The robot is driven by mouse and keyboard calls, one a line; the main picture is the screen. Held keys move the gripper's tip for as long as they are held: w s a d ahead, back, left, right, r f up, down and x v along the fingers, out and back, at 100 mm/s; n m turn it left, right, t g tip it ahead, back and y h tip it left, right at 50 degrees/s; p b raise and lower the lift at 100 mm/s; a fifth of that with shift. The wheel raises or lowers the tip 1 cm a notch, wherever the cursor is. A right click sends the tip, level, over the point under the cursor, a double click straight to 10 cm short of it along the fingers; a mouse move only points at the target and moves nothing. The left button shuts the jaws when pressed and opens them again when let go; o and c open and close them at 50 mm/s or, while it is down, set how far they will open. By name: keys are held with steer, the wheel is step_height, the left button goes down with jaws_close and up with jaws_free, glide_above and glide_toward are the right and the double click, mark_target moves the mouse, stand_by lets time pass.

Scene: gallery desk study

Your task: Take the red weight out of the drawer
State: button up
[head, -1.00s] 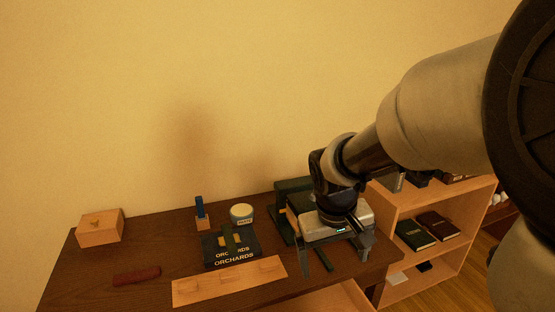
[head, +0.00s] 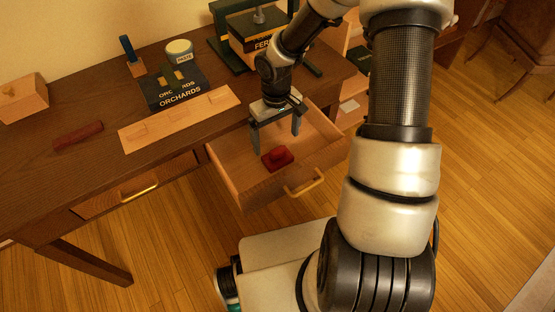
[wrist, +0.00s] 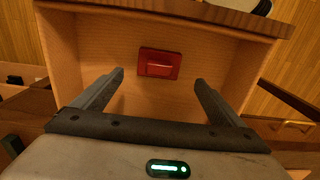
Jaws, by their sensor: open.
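The red weight (head: 277,157) lies on the floor of the open drawer (head: 236,178), towards its front. In the wrist view the red weight (wrist: 160,63) sits beyond my fingertips, roughly centred between them, with a raised bar on top. My gripper (head: 275,138) is open and empty, pointing down over the back part of the drawer. In the wrist view my gripper (wrist: 160,78) shows its two fingers wide apart, not touching the weight. The drawer has a brass handle (head: 305,183) on its front.
A second drawer (head: 135,185) beside the open one looks closed. A shelf stands to the right.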

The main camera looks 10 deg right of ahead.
mark_target(278, 150)
step_height(278, 150, down, 8)
steer(key=shift+s+d+r+b, duration=0.1)
steer(key=shift+d+b, duration=0.05)
steer(key=shift+b, duration=1.05)
